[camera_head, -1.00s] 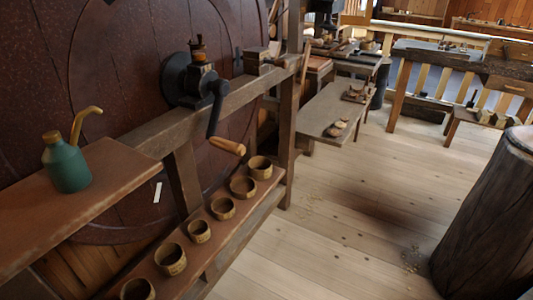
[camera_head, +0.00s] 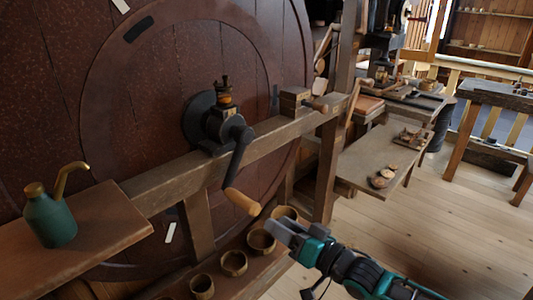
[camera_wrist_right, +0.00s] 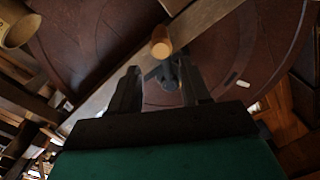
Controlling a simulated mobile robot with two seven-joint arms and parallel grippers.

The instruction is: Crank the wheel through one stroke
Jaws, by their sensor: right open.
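The large dark red wheel (camera_head: 90,110) stands upright at the left in the head view. Its black crank arm (camera_head: 237,160) hangs down from the hub and ends in a light wooden grip (camera_head: 242,202). My right gripper (camera_head: 276,230) is open and empty, just right of and below the grip, apart from it. In the right wrist view, the wooden grip (camera_wrist_right: 161,43) shows end-on beyond the gap between the two open fingers (camera_wrist_right: 159,76). It is not between the fingers. My left gripper is not in view.
A wooden beam (camera_head: 165,185) crosses in front of the wheel. Several small wooden cups (camera_head: 233,263) stand on a low shelf below the crank, close to my right gripper. A green oil can (camera_head: 50,220) sits on a board at left. A bench (camera_head: 365,165) stands at right.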

